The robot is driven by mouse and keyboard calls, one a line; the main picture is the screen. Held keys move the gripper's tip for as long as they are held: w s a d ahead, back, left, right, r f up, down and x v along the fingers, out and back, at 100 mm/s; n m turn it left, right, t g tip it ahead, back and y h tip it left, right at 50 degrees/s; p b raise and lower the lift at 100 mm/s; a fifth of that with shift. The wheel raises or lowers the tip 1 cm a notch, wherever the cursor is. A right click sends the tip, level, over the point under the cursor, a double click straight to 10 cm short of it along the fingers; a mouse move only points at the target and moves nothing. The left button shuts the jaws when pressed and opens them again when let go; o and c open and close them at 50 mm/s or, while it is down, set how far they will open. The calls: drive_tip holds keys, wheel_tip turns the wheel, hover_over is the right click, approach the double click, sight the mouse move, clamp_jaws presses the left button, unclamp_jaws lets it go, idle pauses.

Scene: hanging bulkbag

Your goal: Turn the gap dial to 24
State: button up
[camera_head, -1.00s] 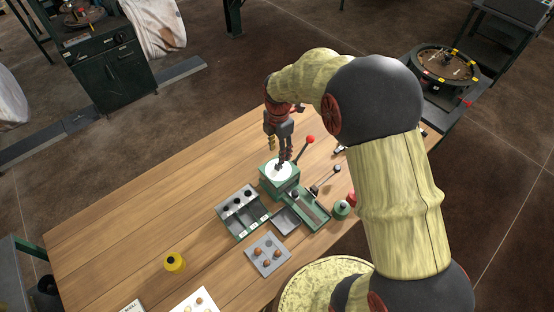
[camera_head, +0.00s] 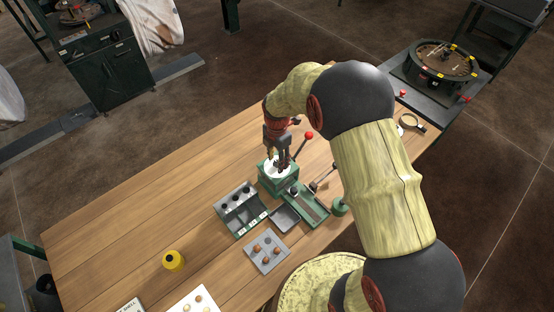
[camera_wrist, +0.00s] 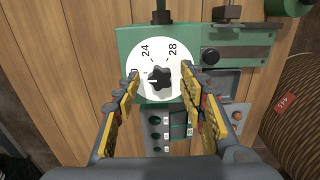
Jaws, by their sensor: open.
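The gap dial is a white disc (camera_wrist: 147,62) with a black lobed knob (camera_wrist: 160,78) at its middle. It sits on a green machine (camera_wrist: 126,38). In the wrist view, "24" shows at the disc's upper left and "28" at its upper right. A small pale mark shows at the knob's left side. My gripper (camera_wrist: 160,74) is open, with a yellow-padded finger on each side of the knob and visible space between. In the head view my gripper (camera_head: 277,160) is over the dial (camera_head: 269,172) and partly hides it.
A lever with a red ball (camera_head: 309,135) rises beside the dial. A compartment tray (camera_head: 240,215), a grey plate with several brown pieces (camera_head: 266,266) and a yellow container (camera_head: 173,260) stand on the wooden table. The table's left part is clear.

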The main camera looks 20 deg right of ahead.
drive_tip(key=shift+c, duration=1)
clamp_jaws()
drive_tip(key=shift+m, duration=0.3)
drive_tip(key=m, duration=0.5)
drive_tip(key=shift+m+p, duration=0.3)
drive_tip(key=m, duration=0.5)
drive_tip(key=shift+m, duration=0.4)
drive_tip(key=shift+o, duration=1)
unclamp_jaws()
